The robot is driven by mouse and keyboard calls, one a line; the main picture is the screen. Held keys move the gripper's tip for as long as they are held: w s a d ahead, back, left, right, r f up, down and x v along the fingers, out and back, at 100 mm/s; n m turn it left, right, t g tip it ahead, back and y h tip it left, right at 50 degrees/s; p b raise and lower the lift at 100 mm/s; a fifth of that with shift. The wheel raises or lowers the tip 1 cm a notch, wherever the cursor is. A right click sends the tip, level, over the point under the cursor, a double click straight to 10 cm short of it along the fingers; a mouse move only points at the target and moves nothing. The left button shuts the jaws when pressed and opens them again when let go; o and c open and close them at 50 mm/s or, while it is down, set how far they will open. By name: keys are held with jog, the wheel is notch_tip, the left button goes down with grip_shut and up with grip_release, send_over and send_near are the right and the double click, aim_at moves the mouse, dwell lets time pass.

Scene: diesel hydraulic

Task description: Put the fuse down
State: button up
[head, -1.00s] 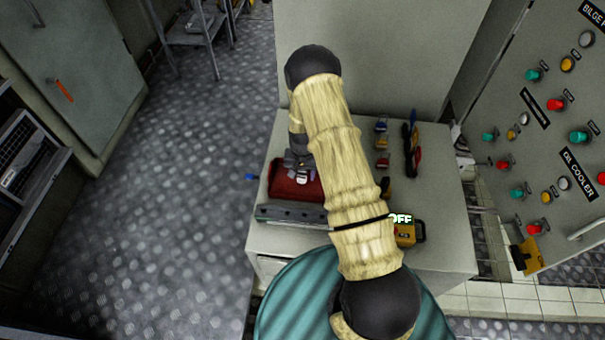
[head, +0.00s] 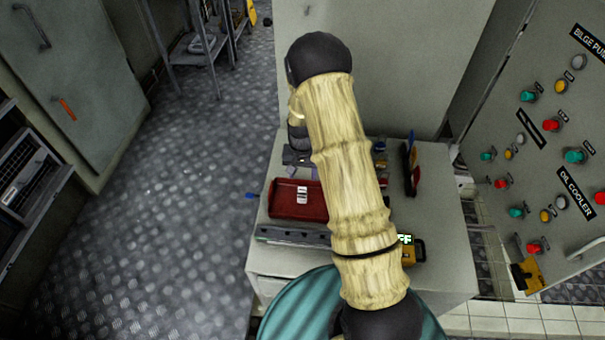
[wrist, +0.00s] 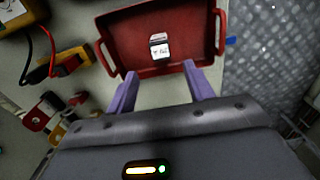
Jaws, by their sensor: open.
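The fuse (head: 301,195), a small white piece with dark markings, lies in the red tray (head: 282,205) on the grey cabinet top. In the wrist view the fuse (wrist: 158,46) rests on the floor of the red tray (wrist: 120,32), apart from my fingers. My gripper (wrist: 160,85) is open and empty, its two purple fingers spread at the near edge of the tray. In the head view my arm hides most of the gripper (head: 296,158), which is just beyond the tray.
A yellow meter (wrist: 75,64) with red and black leads lies beside the tray. Several padlock-like items (wrist: 45,112) are near it. A grey bar (head: 292,235) lies along the cabinet's front edge. A control panel (head: 550,150) stands at the right.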

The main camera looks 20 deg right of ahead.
jog(key=shift+r, duration=0.1)
jog(key=s+a+r+n+t, duration=0.2)
jog(key=s+r+n, duration=0.2)
jog(key=s+r, duration=1.6)
jog(key=shift+r+n+t, duration=0.3)
jog(key=shift+r, duration=0.4)
jog(key=shift+r, duration=0.15)
jog(key=w+p+v, duration=0.1)
jog(key=p+v, duration=0.7)
jog(key=w+p+v, duration=0.2)
jog(key=p+v, duration=0.6)
jog(key=shift+w+r+p, duration=0.25)
jog(key=shift+r+p, duration=0.1)
jog(key=shift+r, duration=0.05)
